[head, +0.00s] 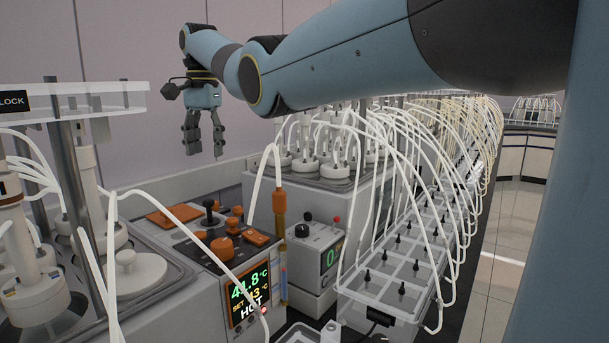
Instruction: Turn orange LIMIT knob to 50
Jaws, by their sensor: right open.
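A large orange knob (222,248) sits on the dark control panel of a heater unit (190,292) at lower left centre. Smaller orange controls (234,224) and a black knob (209,214) lie behind it. No LIMIT lettering or scale is readable, so I cannot tell the knob's setting. The unit's front display (248,294) shows temperatures and the word HOT, partly crossed by a white tube. My right gripper (205,149) hangs open and empty, fingers down, above and behind the panel, clear of the knobs. My left gripper is out of view.
White tubes (118,240) arch before the panel. An orange-capped column (280,205) and a small grey box (310,250) with a black knob stand to the right. A clear rack (390,290) with many tubes runs right. White vessels (137,272) stand at left.

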